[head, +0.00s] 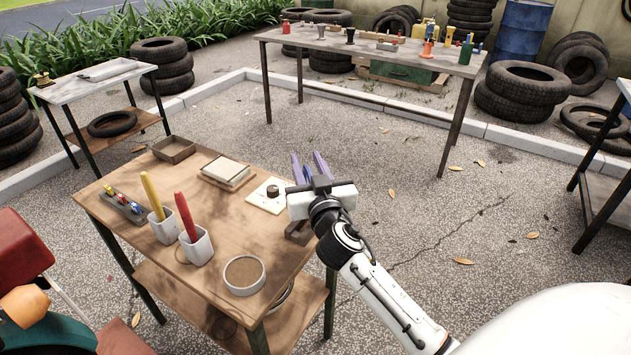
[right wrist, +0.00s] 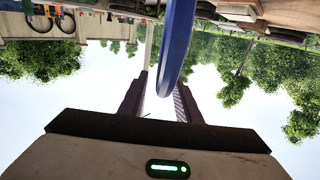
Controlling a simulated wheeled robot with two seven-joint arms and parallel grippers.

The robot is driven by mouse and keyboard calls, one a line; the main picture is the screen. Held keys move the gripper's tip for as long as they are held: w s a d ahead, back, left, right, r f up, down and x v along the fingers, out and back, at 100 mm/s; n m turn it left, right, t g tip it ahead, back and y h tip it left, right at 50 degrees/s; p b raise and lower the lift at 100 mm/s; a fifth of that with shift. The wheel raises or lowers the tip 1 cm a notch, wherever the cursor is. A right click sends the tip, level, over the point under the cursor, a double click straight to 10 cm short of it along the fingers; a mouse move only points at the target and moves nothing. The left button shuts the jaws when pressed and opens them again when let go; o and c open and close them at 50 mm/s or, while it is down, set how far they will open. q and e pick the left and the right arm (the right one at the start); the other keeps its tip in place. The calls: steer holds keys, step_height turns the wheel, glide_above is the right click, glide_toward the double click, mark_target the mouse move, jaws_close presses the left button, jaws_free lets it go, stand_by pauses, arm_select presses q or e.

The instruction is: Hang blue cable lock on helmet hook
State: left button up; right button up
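My right gripper (head: 309,160) is raised past the right edge of the wooden table. Its two purple-blue fingers stand apart, with a gap between them. In the right wrist view, which is upside down, the fingers (right wrist: 158,90) are also apart. A smooth blue curved piece (right wrist: 178,45), likely the blue cable lock, comes down from the top edge and ends near the right-hand finger. Clear space shows between it and the left-hand finger, so I see no grip on it. The lock's full shape is out of view. I cannot make out the helmet hook. My left gripper is not in view.
The wooden table (head: 225,215) holds two cups with a yellow (head: 152,192) and a red handle (head: 186,215), a round dish (head: 244,274) and a shallow tray (head: 174,149). A long grey table (head: 370,50) stands behind. A red and teal machine (head: 25,250) is at left. Paving at centre right is clear.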

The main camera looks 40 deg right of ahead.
steer(key=b+v, duration=0.1)
steer(key=v, duration=1.1)
steer(key=shift+b, duration=0.3)
steer(key=shift+f, duration=0.15)
